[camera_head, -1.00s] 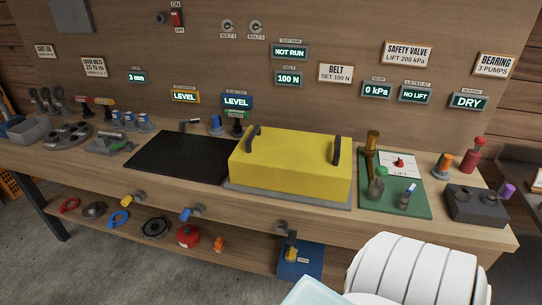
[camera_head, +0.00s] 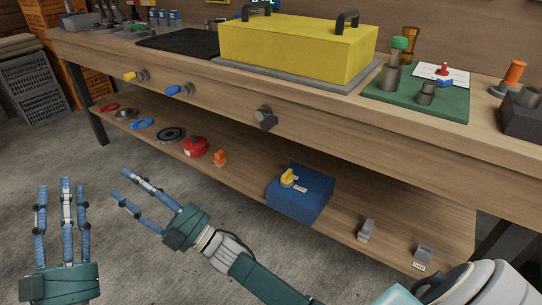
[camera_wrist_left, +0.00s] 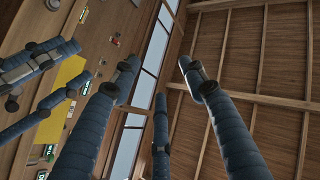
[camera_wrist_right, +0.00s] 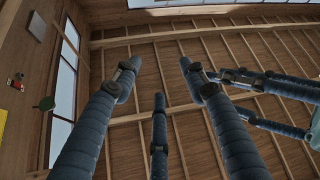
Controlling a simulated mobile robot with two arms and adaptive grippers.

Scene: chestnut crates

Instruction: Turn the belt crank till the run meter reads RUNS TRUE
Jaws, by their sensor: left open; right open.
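A grey crank-like handle (camera_head: 265,117) sticks out of the bench's front face, below the yellow cover; no label on it is readable, so I cannot tell if it is the belt crank. The run meter is out of the head view now. My left gripper (camera_head: 67,188) is open and empty, fingers pointing up, over the floor at the lower left. My right gripper (camera_head: 120,185) is open and empty, left of the handle and well apart from it. The wrist views show mostly fingers, wall and roof.
A yellow cover (camera_head: 295,45) sits on the bench. Yellow (camera_head: 132,76) and blue (camera_head: 177,90) knobs stick out of its front. Orange crates (camera_head: 72,60) stand at left. Floor in front is clear.

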